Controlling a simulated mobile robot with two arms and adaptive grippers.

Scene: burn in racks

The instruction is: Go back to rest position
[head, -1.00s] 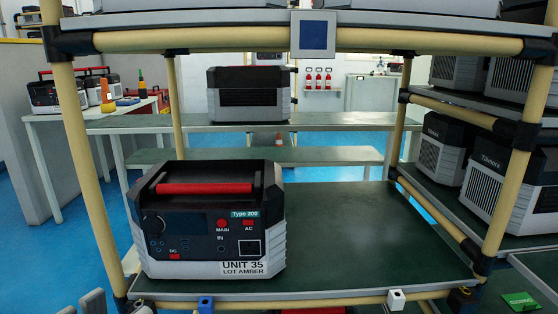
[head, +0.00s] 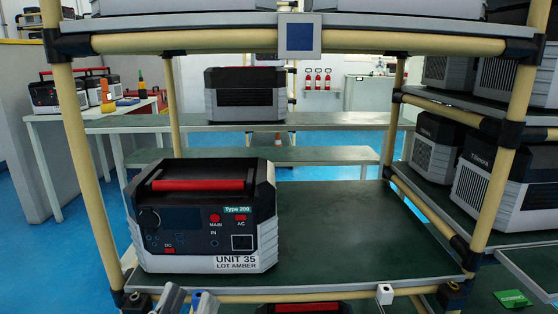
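The power unit marked UNIT 35, LOT AMBER (head: 203,218) stands upright on the left part of the rack's middle shelf (head: 340,230) in the head view. It is black and light grey, with a red handle and red MAIN, AC and DC buttons. My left gripper (head: 188,301) shows only as grey fingertips at the bottom edge, in front of the shelf's front rail and below the unit. The fingertips are apart, with nothing seen between them, and clear of the unit. The rest of that gripper is cut off. My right gripper is not in view.
Cream rack posts (head: 88,190) stand left and right of the shelf. The shelf's right half is bare. Another unit (head: 305,308) shows below the front rail. Several units stand on the right rack (head: 440,145). A bench with one unit (head: 245,95) stands behind.

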